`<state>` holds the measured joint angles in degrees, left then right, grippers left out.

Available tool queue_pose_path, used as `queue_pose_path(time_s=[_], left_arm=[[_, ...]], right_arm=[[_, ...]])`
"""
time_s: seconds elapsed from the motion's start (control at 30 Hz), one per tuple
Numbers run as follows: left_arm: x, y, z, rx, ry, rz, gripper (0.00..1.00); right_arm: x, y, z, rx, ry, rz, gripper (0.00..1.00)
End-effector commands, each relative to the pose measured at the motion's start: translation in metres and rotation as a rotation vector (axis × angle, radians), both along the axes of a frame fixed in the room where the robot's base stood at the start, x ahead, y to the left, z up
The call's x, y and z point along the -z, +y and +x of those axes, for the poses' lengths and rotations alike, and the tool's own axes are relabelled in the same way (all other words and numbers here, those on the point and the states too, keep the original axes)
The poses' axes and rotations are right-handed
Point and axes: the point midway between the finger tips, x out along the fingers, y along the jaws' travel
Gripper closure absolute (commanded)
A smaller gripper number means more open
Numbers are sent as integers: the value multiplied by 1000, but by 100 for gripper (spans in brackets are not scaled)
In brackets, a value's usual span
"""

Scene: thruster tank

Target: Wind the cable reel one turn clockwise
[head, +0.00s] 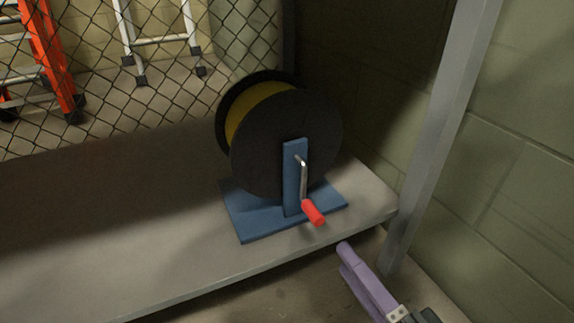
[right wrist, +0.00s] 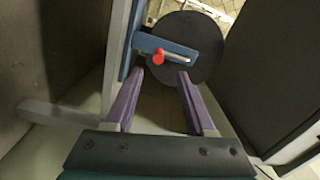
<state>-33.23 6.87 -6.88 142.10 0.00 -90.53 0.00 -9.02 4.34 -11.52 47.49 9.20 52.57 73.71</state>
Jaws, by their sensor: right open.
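The cable reel (head: 275,145) has black flanges and a yellow middle, and it stands upright on a blue stand (head: 255,219) on the grey shelf. A metal crank (head: 303,178) with a red handle (head: 313,212) is on its near side and hangs downward. My right gripper (head: 345,250) has purple fingers and is low and to the right of the red handle, apart from it. In the right wrist view its fingers (right wrist: 160,80) are open and empty, with the red handle (right wrist: 158,57) and reel (right wrist: 185,50) beyond the tips. My left gripper is not in view.
The grey shelf (head: 130,225) has free room left of the reel. A grey metal post (head: 440,140) and a block wall (head: 515,190) stand close on the right. A wire mesh (head: 130,100) lies behind, with an orange ladder (head: 50,55) beyond it.

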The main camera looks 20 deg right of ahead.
Motion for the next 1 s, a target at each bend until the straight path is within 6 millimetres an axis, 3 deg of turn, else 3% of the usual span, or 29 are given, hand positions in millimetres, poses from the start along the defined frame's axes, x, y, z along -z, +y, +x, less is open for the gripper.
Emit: queue_pose_path(time_s=[0.07,0.2,0.3,0.43,0.63,1.0], left_arm=[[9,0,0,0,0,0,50],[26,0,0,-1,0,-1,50],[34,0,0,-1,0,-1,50],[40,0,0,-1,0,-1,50],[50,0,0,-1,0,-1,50],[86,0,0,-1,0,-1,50]], right_arm=[[0,7,4,-6,-29,-102,45],[-4,15,14,-6,-95,-495,45],[-3,10,17,7,-108,-798,45],[2,0,17,13,-93,-1069,45],[4,-2,34,10,-90,-1153,45],[5,4,100,10,-91,-1148,45]])
